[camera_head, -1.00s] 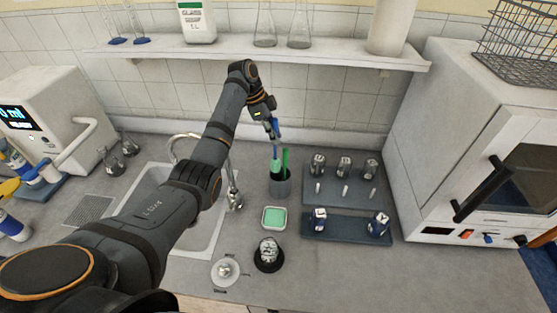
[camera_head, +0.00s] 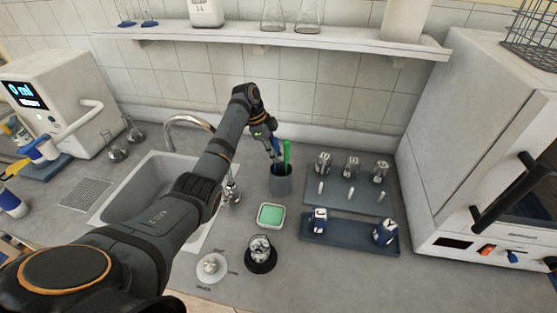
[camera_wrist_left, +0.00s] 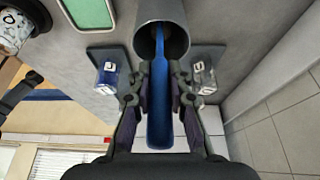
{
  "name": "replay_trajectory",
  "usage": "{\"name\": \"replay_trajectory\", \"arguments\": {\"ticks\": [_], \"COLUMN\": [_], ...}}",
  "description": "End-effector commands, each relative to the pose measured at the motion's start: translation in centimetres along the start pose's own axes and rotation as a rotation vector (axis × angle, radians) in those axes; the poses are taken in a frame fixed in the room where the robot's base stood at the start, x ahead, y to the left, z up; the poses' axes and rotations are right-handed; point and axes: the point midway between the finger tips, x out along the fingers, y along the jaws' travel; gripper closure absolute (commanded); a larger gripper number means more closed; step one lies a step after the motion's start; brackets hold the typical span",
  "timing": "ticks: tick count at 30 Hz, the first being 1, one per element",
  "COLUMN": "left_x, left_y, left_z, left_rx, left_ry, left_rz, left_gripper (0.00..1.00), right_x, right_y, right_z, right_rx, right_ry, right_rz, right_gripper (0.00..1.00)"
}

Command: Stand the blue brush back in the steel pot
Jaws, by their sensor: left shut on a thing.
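The steel pot (camera_head: 280,184) stands upright on the counter beside the sink, with a green brush (camera_head: 287,155) in it. My left gripper (camera_head: 274,150) is just above the pot's rim, shut on the blue brush (camera_head: 277,143). In the left wrist view, the gripper (camera_wrist_left: 160,78) has its fingers on both sides of the blue handle (camera_wrist_left: 160,110). The brush's far end reaches into the mouth of the pot (camera_wrist_left: 175,20). Its lower end is hidden inside, so I cannot tell whether it touches the bottom.
A green-topped dish (camera_head: 271,215) sits in front of the pot. To the right are a grey rack (camera_head: 350,197) with metal pieces and a dark tray (camera_head: 350,236). The sink (camera_head: 140,190) and faucet (camera_head: 190,119) are left; a shelf (camera_head: 270,40) runs above.

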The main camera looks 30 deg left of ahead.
Motion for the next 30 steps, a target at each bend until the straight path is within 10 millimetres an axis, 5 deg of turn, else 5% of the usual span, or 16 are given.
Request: {"name": "replay_trajectory", "arguments": {"ticks": [10,11,15,26,30], "left_x": [0.4,0.4,0.3,-0.1,-2.1], "left_y": [0.0,0.0,0.0,-0.1,-0.2], "left_z": [0.2,0.2,0.2,0.0,0.2], "left_rx": [0.002,0.002,0.002,0.003,0.004], "left_ry": [0.001,0.001,0.002,0.002,0.002], "left_rz": [0.0,-0.001,-0.001,-0.003,-0.007], "left_gripper": [1.0,0.79,0.6,0.59,0.59], "right_x": [0.2,0.2,0.2,0.2,1.6], "right_y": [0.7,0.7,0.4,0.2,0.1], "right_z": [-0.5,-0.5,-0.2,-0.2,-0.1], "right_rx": [-0.003,-0.003,-0.002,-0.001,-0.001], "right_ry": [0.007,0.006,0.003,0.004,0.004], "right_rz": [0.009,0.009,0.004,0.003,0.003], "right_gripper": [0.6,0.6,0.6,0.6,0.6]}}
